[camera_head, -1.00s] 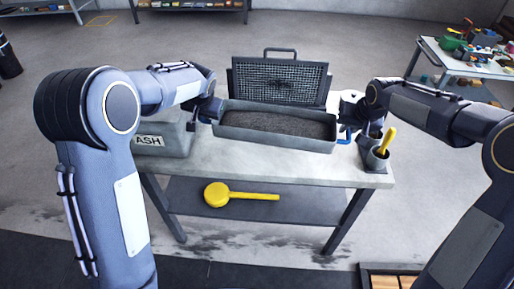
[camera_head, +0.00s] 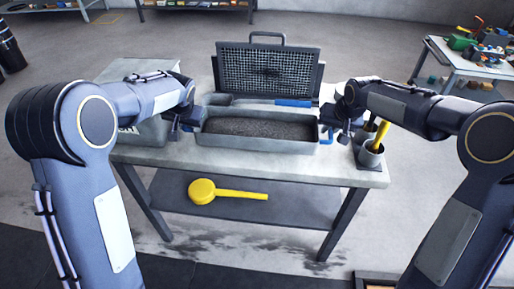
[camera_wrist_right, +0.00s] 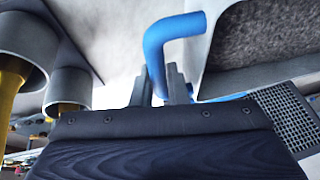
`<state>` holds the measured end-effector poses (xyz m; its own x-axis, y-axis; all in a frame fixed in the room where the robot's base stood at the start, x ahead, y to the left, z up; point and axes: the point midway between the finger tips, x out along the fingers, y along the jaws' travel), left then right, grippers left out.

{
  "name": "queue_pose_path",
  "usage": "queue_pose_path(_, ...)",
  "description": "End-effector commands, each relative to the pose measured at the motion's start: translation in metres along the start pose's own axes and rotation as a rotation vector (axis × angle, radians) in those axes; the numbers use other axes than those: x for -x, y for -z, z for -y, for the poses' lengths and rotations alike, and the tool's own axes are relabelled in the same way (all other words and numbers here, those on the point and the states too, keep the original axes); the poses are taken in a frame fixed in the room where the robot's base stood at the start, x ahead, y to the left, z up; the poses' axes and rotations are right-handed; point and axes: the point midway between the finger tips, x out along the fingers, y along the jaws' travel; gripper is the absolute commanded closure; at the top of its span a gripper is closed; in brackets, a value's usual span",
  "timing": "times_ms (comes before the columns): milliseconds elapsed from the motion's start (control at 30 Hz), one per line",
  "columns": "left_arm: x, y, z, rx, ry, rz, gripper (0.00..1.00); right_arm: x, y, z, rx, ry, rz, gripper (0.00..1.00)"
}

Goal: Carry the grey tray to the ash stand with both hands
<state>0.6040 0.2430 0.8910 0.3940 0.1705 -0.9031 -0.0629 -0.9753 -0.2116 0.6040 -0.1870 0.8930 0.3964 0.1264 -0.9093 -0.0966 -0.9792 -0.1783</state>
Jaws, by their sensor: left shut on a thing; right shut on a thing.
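The grey tray (camera_head: 255,146), filled with dark grains, is level over the table in the head view. My left gripper (camera_head: 187,124) is shut at its left end; the handle there is mostly hidden. My right gripper (camera_head: 332,134) is shut on the blue handle at its right end. In the right wrist view, the blue handle (camera_wrist_right: 172,33) passes between the fingers of my right gripper (camera_wrist_right: 163,82). A grey box (camera_head: 138,68) on the table's left carries the ASH label, now mostly covered by my left arm. I cannot tell whether the tray touches the table.
A mesh panel (camera_head: 268,68) stands upright behind the tray, with a blue-handled tool (camera_head: 292,103) before it. Grey cups (camera_head: 369,156) with a yellow-handled tool (camera_head: 381,136) stand close right of my right gripper. A yellow ladle (camera_head: 203,191) lies on the lower shelf.

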Motion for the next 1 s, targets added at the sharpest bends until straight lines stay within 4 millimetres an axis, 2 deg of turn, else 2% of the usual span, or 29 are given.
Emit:
queue_pose_path(367,-0.007,-0.002,-0.001,-0.001,0.001,-0.003,1.00,-0.007,-0.002,-0.001,0.000,0.001,-0.004,1.00)
queue_pose_path(1000,-0.046,-0.019,-0.011,-0.001,0.001,-0.003,1.00,-0.046,-0.018,-0.009,0.000,0.001,-0.004,1.00)
